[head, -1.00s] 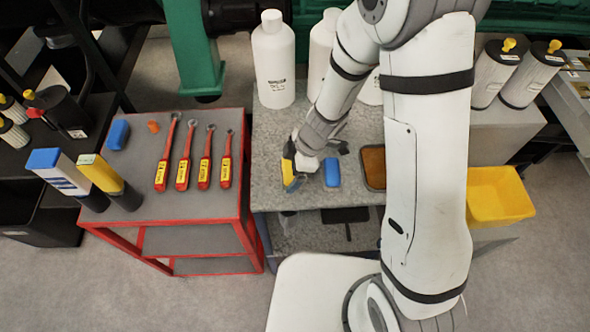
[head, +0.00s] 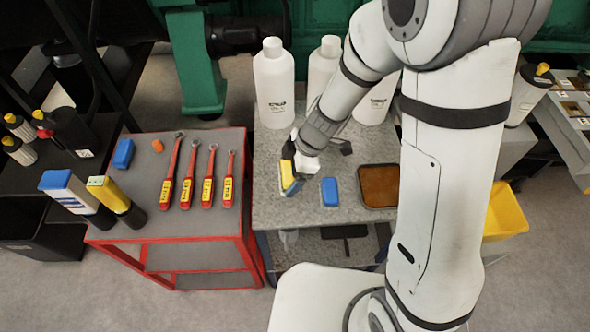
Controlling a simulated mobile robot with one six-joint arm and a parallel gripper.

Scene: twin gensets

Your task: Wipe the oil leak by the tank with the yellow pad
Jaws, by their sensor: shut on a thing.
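My gripper (head: 291,168) is over the left part of the grey speckled bench (head: 268,212), shut on the yellow pad (head: 287,178). The pad shows as a yellow block with a dark side, held tilted near the bench's front edge. I cannot tell whether it touches the bench top. Part of the pad is hidden by the fingers. No oil leak can be made out in this view, and I cannot tell which thing is the tank.
A blue block (head: 329,191) lies just right of my gripper, and a brown-filled tray (head: 379,186) beyond it. White bottles (head: 274,85) stand behind. A red-framed cart (head: 200,238) with wrenches stands left. A yellow bin (head: 505,212) is right, partly behind my arm.

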